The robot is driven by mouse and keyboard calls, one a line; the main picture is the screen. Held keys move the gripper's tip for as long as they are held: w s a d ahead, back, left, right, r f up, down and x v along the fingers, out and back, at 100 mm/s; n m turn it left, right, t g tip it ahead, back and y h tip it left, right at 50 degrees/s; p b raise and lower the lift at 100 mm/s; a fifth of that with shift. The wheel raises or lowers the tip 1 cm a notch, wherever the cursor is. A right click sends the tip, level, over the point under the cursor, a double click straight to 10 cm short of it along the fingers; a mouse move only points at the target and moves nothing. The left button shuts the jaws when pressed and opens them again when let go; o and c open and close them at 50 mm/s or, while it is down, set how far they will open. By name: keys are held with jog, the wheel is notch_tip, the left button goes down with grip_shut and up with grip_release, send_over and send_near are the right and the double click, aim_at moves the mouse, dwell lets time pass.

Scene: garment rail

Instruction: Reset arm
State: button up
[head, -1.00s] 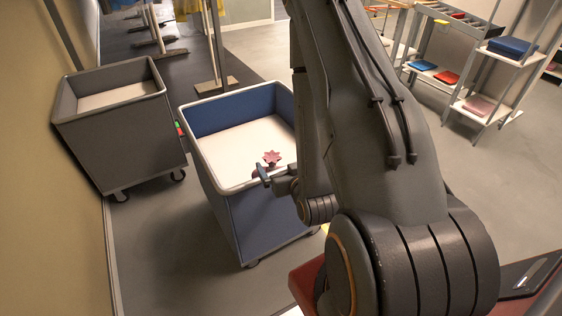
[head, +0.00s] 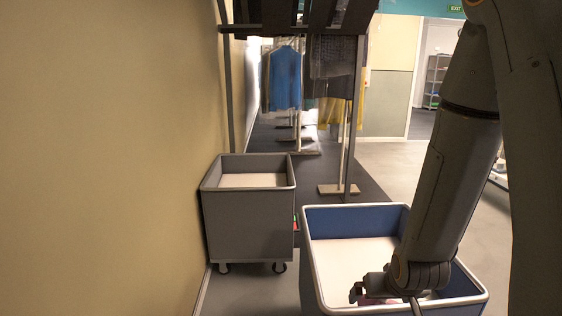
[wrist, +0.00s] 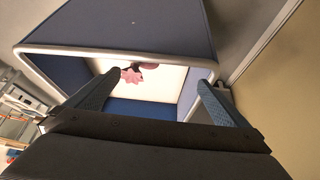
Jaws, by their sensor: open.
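My gripper (head: 386,294) is above the near part of the blue bin (head: 309,262). In the wrist view my gripper (wrist: 150,92) has its two fingers wide apart with nothing between them. A pink, flower-shaped item (wrist: 131,75) lies on the white floor of the blue bin (wrist: 110,58), beyond the fingertips. In the head view my gripper and arm mostly hide this item.
A grey wheeled bin (head: 247,222) stands left of the blue bin, near the beige wall (head: 110,160). Behind them is a garment rail with a blue garment (head: 285,78). Grey floor (head: 395,160) is open at the back right.

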jog(key=s+a+r+g, duration=0.3)
jog(key=s+r, duration=0.2)
jog(key=s, duration=0.1)
jog(key=s+a+r+g, duration=0.2)
jog(key=s+r+g, duration=0.1)
jog(key=s+r, duration=0.2)
jog(key=shift+s+a+r+n+y, duration=0.3)
jog(key=shift+s+a+r, duration=0.1)
jog(key=shift+s, duration=0.7)
